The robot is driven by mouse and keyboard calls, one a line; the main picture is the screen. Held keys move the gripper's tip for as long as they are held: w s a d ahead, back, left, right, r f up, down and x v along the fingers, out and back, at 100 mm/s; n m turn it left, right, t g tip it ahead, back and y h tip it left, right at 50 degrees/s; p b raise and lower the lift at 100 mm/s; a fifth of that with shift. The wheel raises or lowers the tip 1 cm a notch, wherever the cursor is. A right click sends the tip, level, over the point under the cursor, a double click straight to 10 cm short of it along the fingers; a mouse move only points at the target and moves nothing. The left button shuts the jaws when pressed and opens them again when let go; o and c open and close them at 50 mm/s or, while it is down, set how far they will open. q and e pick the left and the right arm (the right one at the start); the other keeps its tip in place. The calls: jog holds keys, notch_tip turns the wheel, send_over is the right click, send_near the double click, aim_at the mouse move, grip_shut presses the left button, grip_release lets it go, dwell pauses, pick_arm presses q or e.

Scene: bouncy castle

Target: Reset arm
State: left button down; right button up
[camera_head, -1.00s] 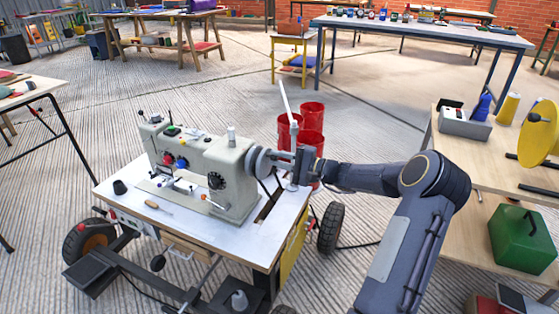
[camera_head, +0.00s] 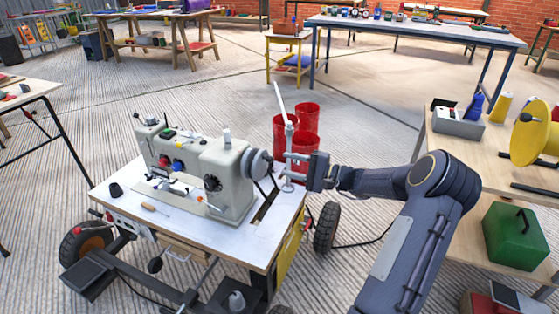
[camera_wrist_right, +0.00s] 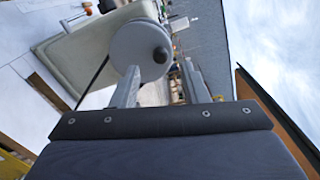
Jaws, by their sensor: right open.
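My right gripper (camera_head: 288,165) is open and empty, just right of the sewing machine's round grey handwheel (camera_head: 256,164). A gap shows between the fingers and the wheel. In the right wrist view, the two fingers of the right gripper (camera_wrist_right: 158,68) stand apart, with the handwheel (camera_wrist_right: 135,50) beyond them. The beige sewing machine (camera_head: 228,160) stands on a white-topped wheeled table (camera_head: 170,222). My left gripper is not in view.
A thin white post (camera_head: 289,140) rises at the table's right edge, close to my right gripper. Red bins (camera_head: 305,122) stand behind it. A wooden bench (camera_head: 490,160) with a grey box (camera_head: 459,122) and yellow spool (camera_head: 530,135) is at the right. Open floor lies behind.

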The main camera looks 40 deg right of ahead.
jog(key=shift+v, duration=1.2)
jog(key=s+a+r+n+g, duration=0.2)
jog(key=s+a+n+g, duration=0.1)
jog(key=a, duration=0.6)
jog(key=s+a+r+n+g, duration=0.1)
jog(key=s+a+n+g, duration=0.25)
jog(key=a, duration=0.45)
jog(key=s+a+r+n+g, duration=0.2)
jog(key=s+a+n+g, duration=0.15)
jog(key=a, duration=0.55)
jog(key=s+a+f+n+h, duration=0.2)
jog(key=s, duration=0.6)
jog(key=s+a+f+n+h, duration=0.1)
jog(key=s+a+n+h, duration=0.1)
jog(key=s, duration=0.6)
notch_tip(320, 180, up, 27)
jog(key=p, duration=2.7)
